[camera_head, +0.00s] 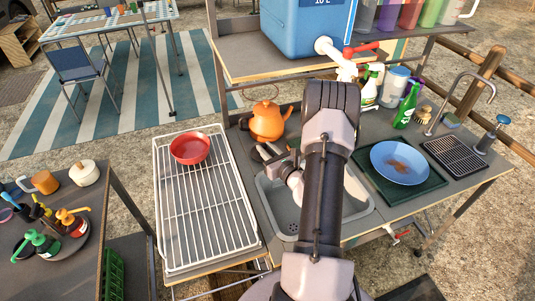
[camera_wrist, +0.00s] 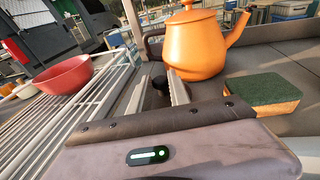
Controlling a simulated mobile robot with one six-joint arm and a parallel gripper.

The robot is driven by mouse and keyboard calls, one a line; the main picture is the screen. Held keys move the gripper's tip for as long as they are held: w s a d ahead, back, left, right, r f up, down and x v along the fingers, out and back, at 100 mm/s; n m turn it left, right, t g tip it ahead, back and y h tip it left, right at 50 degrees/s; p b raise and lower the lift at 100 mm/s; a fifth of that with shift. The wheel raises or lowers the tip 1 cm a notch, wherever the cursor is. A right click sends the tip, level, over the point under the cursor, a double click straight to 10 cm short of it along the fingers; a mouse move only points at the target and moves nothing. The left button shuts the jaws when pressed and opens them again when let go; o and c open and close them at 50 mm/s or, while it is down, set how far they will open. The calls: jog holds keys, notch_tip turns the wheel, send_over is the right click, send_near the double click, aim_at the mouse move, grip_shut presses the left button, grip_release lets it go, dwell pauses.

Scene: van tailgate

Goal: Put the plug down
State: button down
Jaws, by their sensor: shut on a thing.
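In the wrist view, a small dark round thing, which looks like the plug (camera_wrist: 161,84), sits between the two light fingers of my gripper (camera_wrist: 166,88). My gripper is shut on it. In the head view my gripper (camera_head: 268,157) is beside the upper left edge of the sink (camera_head: 283,222), just in front of the orange kettle (camera_head: 268,121). The plug cannot be made out clearly there. My arm covers much of the sink.
The kettle stands close beyond the fingers in the wrist view (camera_wrist: 194,45). A green-topped sponge (camera_wrist: 262,90) lies to the right. A white wire rack (camera_head: 205,215) with a red bowl (camera_head: 190,148) is left of the sink. A blue plate (camera_head: 400,162) is on the right.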

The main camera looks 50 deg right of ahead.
jog(key=shift+f, duration=0.85)
jog(key=shift+r, duration=0.2)
jog(key=shift+f, duration=0.1)
jog(key=c, duration=1.2)
grip_release()
